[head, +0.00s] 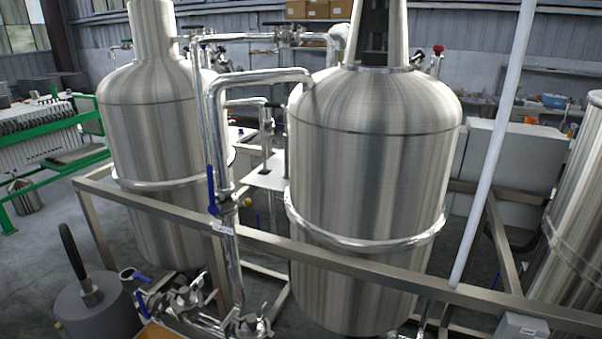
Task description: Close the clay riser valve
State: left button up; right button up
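A valve with a blue lever handle (212,190) sits on the vertical steel riser pipe (222,140) between the two tanks. The lever stands upright, roughly in line with the pipe. A small pale tag (223,228) is at the valve; its writing is too small to read, so I cannot confirm that this is the clay riser valve. Neither of my grippers is in view.
A steel frame rail (330,262) crosses in front of the left tank (150,130) and right tank (375,170). Low pipework with blue-handled valves (140,277) and a grey cylinder with a black handle (95,312) are at lower left. A white pole (492,140) stands right.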

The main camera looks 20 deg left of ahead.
aim_at(213, 208)
jog(key=j+u, duration=0.45)
jog(key=i+j+u, duration=0.1)
jog(key=u, duration=0.3)
jog(key=j, duration=0.1)
